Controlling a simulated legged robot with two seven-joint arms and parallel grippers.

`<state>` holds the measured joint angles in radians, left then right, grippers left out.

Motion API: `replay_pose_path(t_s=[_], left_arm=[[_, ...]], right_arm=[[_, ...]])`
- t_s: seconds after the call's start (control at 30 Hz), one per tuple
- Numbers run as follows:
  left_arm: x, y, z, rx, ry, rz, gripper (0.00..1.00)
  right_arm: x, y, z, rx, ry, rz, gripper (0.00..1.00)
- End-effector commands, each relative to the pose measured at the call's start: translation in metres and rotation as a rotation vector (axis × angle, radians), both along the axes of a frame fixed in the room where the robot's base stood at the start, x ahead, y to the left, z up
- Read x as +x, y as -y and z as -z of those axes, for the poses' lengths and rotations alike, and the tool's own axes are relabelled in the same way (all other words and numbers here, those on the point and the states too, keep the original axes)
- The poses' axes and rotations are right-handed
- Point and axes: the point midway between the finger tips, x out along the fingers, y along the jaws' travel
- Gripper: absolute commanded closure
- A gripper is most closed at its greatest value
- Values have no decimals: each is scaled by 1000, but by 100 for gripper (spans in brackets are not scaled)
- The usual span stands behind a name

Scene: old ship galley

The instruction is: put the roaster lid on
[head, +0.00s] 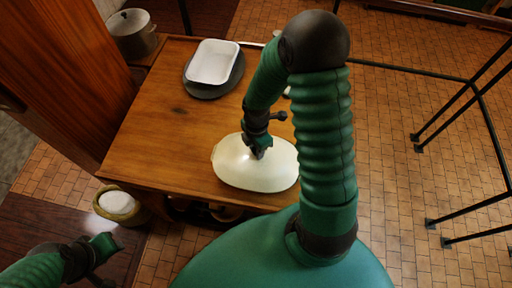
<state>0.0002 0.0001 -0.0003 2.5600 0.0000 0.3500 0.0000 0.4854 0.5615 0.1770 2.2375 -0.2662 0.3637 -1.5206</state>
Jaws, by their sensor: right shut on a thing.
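The roaster lid (230,174), a smooth cream oval dome, is near the front right of the wooden table. My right gripper (258,154) is over its top, shut on it; my gripper and arm hide the grip point and part of its right side. I cannot tell whether the lid rests on anything or is slightly raised, and no roaster body shows clearly beneath it. My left gripper (101,264) is low at the left, away from the table; its fingers are too unclear to tell open from shut.
A white rectangular dish (213,63) sits on a dark oval piece (212,93) at the back of the wooden table (150,130). A grey pot (131,35) stands at the back left. A basket with white contents (119,204) is left of the table. The table's left side is clear.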

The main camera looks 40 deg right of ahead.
Motion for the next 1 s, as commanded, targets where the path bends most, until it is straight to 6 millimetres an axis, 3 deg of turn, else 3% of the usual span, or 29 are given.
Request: replay_pose_path(t_s=[0.37, 0.4, 0.6, 0.87, 1.0], left_arm=[[0, 0, 5, 0, 0, 1, 64], [0, 0, 5, 0, 0, 1, 64], [0, 0, 5, 0, 0, 1, 64], [0, 0, 5, 0, 0, 0, 64], [0, 0, 5, 0, 0, 1, 64]], right_arm=[[0, 0, 8, -1, 0, 0, 100], [0, 0, 7, -1, 1, 0, 68], [0, -1, 7, -2, 1, 1, 45], [0, 0, 7, 0, 0, 0, 45], [2, 1, -6, -2, 4, 2, 45]])
